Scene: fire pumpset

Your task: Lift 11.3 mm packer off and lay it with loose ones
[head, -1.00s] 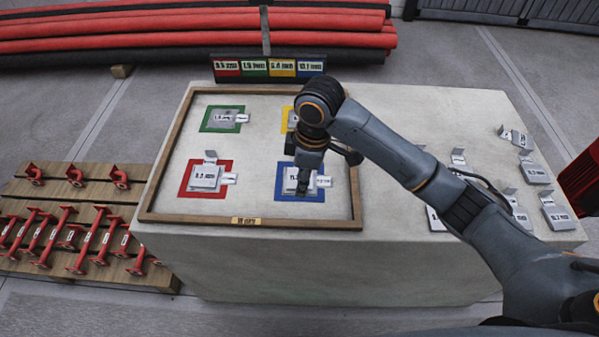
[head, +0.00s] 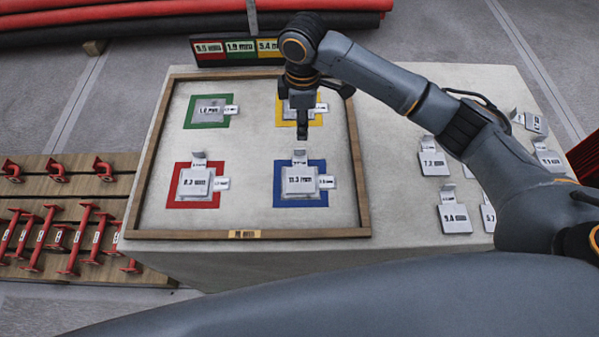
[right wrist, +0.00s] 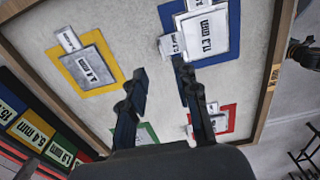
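The 11.3 mm packer (head: 299,181) is a pale plate with an upright tab at its back. It lies over the blue square (head: 281,202) in the framed area, a small white tag at its right. The right wrist view also shows this packer (right wrist: 209,33). My right gripper (head: 302,130) hangs above the board, behind that packer, between the blue and yellow squares. In the right wrist view its fingers (right wrist: 161,72) are apart with nothing between them. Loose packers (head: 453,218) lie on the right of the slab. I cannot identify my left gripper with certainty.
A wooden frame (head: 362,190) borders the squares. Other packers lie on the green (head: 209,110), red (head: 195,184) and yellow (head: 302,103) squares. A colour-coded label board (head: 240,48) stands behind. A dark shape (right wrist: 305,55) shows beyond the frame.

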